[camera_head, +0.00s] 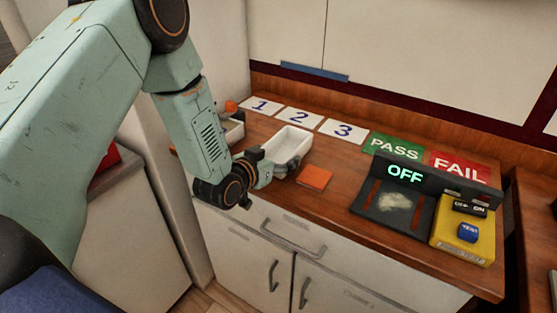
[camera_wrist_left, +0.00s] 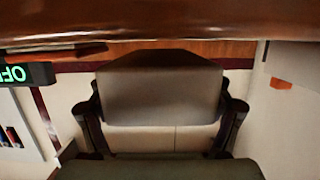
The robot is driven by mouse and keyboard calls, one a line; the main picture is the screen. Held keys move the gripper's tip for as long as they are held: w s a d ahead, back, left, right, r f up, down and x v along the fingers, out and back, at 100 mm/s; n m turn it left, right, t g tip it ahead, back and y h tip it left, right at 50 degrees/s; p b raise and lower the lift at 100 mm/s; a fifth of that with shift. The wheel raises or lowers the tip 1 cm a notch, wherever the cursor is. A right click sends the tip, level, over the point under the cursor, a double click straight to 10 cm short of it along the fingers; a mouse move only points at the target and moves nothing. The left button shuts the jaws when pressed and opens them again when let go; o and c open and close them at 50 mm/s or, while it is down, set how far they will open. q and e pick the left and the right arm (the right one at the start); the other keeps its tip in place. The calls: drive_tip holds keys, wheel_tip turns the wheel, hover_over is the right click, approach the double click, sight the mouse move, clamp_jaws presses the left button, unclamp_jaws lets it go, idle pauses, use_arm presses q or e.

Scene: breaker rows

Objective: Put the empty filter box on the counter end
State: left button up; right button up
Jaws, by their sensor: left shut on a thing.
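The white filter box (camera_head: 288,146) is an open-topped tray and looks empty inside in the head view. My left gripper (camera_head: 270,168) is shut on its near end. In the left wrist view the box (camera_wrist_left: 160,90) is a grey shape between the two fingers (camera_wrist_left: 162,118). It is over the wooden counter (camera_head: 330,207), near the front edge and left of the orange square. I cannot tell whether it touches the counter. My right gripper is not in view.
An orange square (camera_head: 314,177) lies right of the box. Cards 1 (camera_head: 262,105), 2 (camera_head: 299,116) and 3 (camera_head: 343,130) lie behind. PASS (camera_head: 394,147) and FAIL (camera_head: 459,166) cards, a black OFF device (camera_head: 405,175) and a yellow button box (camera_head: 462,232) fill the right. Another tray (camera_head: 232,133) is partly hidden.

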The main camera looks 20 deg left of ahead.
use_arm(q)
drive_tip(key=shift+w+f, duration=0.1)
drive_tip(key=shift+f, duration=0.5)
drive_tip(key=shift+w+a+f, duration=0.15)
drive_tip(key=shift+w, duration=0.1)
drive_tip(key=o, duration=0.9)
drive_tip(key=shift+c, duration=0.2)
drive_tip(key=o, duration=0.3)
drive_tip(key=shift+s, duration=0.25)
